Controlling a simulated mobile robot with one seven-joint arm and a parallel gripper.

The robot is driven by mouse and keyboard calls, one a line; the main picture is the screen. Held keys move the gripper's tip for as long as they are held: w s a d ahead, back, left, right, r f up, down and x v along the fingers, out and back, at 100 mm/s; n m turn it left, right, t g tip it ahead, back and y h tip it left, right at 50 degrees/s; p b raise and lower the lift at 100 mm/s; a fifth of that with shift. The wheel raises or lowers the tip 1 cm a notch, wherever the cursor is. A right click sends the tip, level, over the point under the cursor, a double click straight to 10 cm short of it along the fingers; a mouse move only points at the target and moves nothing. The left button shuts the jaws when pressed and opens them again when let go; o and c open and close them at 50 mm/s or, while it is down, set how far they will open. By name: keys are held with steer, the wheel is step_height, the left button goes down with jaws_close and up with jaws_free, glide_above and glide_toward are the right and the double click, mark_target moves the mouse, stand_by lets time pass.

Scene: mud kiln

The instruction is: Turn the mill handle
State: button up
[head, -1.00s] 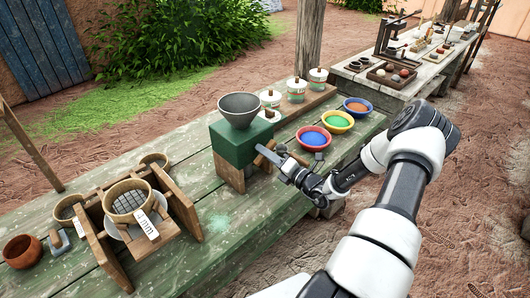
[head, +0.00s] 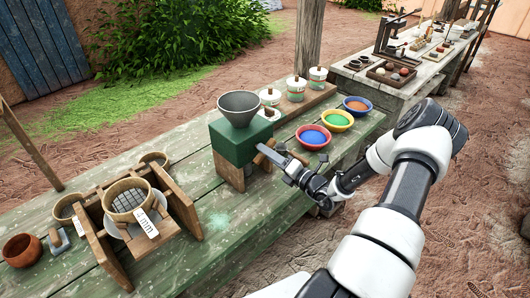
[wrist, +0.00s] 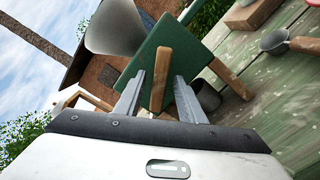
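The mill is a green box (head: 233,143) with a grey funnel-shaped hopper (head: 240,108) on top and wooden legs, standing on the green plank table. Its wooden handle (wrist: 161,78) shows in the wrist view as an upright bar in front of the green box (wrist: 178,50). My gripper (wrist: 160,82) is at the handle, one finger on each side of it. The fingers stand apart, with narrow gaps visible beside the bar. In the head view my gripper (head: 270,153) reaches the mill's right side and partly hides the handle.
Red, yellow and blue bowls of coloured powder (head: 313,137) stand close behind my gripper. Lidded jars (head: 296,90) line a wooden board behind them. A wooden sieve stand (head: 131,213) is at the left. The table's front right edge (head: 262,238) is clear.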

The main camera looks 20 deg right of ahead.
steer(key=b+v, duration=0.1)
steer(key=v, duration=1.4)
steer(key=shift+s, duration=0.4)
steer(key=shift+d, duration=0.15)
